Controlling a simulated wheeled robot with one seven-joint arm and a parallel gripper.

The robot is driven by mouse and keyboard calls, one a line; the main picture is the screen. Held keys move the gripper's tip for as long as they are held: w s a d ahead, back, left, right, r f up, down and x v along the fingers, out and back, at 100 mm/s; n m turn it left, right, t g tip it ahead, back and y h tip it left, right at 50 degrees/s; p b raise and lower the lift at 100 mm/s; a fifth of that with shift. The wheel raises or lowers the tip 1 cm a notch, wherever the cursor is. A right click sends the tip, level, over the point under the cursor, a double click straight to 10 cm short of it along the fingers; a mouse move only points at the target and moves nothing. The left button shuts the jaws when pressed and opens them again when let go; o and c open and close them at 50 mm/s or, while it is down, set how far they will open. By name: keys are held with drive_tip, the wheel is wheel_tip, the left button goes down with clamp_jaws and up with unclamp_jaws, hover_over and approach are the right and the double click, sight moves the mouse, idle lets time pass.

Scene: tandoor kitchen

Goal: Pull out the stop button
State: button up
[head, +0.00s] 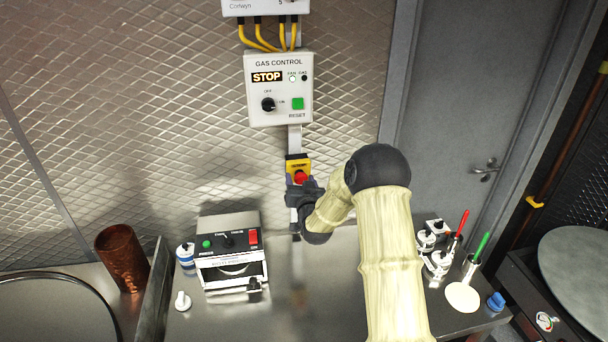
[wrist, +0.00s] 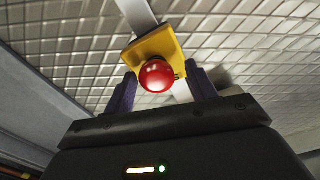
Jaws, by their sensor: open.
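The stop button is a red mushroom head (head: 300,177) on a yellow box (head: 298,163), fixed to the wall below the gas control panel. In the wrist view the red button (wrist: 157,76) sits in front of its yellow plate (wrist: 163,45). My gripper (head: 301,186) is at the button, its black body just below it. In the wrist view my gripper (wrist: 162,90) is open, with one dark purple finger on each side of the button. Gaps show between the fingers and the red head. How far the fingertips reach past the head is hard to tell.
The gas control panel (head: 279,90) with a STOP display, knob and green button is above. Below stands a small machine (head: 231,252) on the steel counter (head: 190,322). A copper cup (head: 122,258) is at left. A grey door (head: 470,110) is at right.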

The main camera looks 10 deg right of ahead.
drive_tip(key=shift+w, duration=0.35)
drive_tip(key=shift+d, duration=0.2)
drive_tip(key=shift+c, duration=0.3)
clamp_jaws()
